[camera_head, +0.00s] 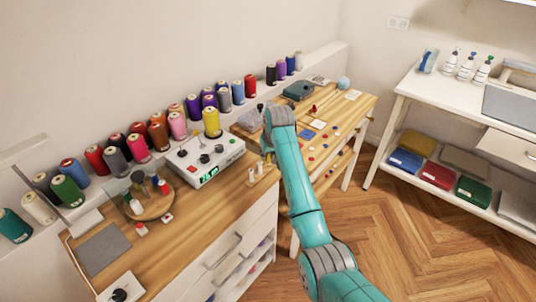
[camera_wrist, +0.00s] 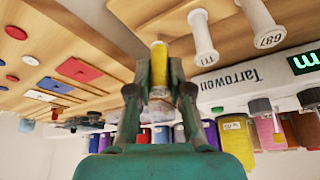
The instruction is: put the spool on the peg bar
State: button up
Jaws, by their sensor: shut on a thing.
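My gripper (camera_wrist: 160,92) is shut on a small yellow spool (camera_wrist: 158,62), which sits between its two fingertips in the upside-down wrist view. A wooden peg bar (camera_wrist: 146,16) lies close to the spool's far end; I cannot tell whether they touch. Two white spools, one marked 687 (camera_wrist: 262,24) and another (camera_wrist: 202,38), stand in a row beside the yellow one. In the head view the white spools (camera_head: 251,176) stand near the table's front edge, and my arm partly hides the gripper.
A white control box (camera_head: 205,158) with a green display stands left of the white spools. Large thread cones, including a yellow one (camera_head: 212,123), line the back. A round wooden tray (camera_head: 150,205) holds small bottles. Flat coloured pieces lie on the table (camera_head: 350,112) to the right.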

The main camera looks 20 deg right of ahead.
jog(key=shift+f, duration=0.3)
jog(key=shift+f, duration=0.35)
jog(key=o, duration=0.8)
jog(key=shift+c, duration=0.2)
jog(key=v, duration=1.2)
